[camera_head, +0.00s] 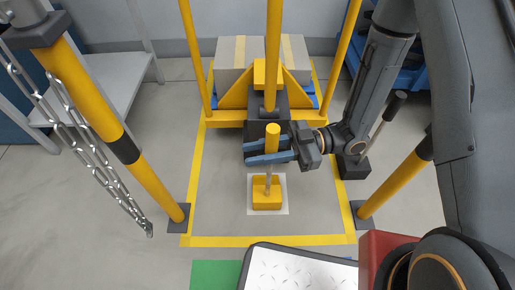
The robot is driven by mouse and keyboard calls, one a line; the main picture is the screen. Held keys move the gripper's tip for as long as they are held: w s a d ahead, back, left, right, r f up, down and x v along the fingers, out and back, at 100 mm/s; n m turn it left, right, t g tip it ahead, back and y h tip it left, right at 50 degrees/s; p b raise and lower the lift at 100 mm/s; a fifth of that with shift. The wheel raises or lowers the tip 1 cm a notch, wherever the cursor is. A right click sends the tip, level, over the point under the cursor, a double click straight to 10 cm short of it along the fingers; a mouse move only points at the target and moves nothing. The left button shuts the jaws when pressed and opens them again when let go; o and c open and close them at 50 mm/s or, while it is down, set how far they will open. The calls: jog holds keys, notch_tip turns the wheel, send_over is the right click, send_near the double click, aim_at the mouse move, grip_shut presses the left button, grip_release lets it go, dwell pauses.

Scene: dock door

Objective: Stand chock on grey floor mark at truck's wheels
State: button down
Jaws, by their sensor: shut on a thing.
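The yellow chock (267,197) has a thin upright rod with a thick yellow grip (272,133) on top. My gripper (270,151) is shut on this handle, its jaws reaching in from the right. The chock stands upright over the pale grey floor mark (282,201), whose rim shows around the block. I cannot tell whether its underside touches the floor. Behind it is the yellow truck (228,116) with a dark part low at its front, partly hidden by my gripper; its wheels are not clearly visible.
Yellow tape (265,240) outlines the bay. Yellow posts stand at left (140,170) and right (395,187), the left with a hanging chain (95,150). A dark block with a rod handle (353,167) stands right of the truck. Grey boxes (235,55) sit on the truck. A ridged plate (300,270) lies in front.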

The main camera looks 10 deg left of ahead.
jog(key=shift+f, duration=0.1)
jog(key=c, duration=1.5)
grip_release()
jog(key=shift+o, duration=0.2)
jog(key=p+v, duration=0.2)
jog(key=v, duration=0.5)
jog(key=shift+d+p, duration=0.25)
jog(key=shift+p, duration=0.15)
jog(key=shift+w, duration=0.1)
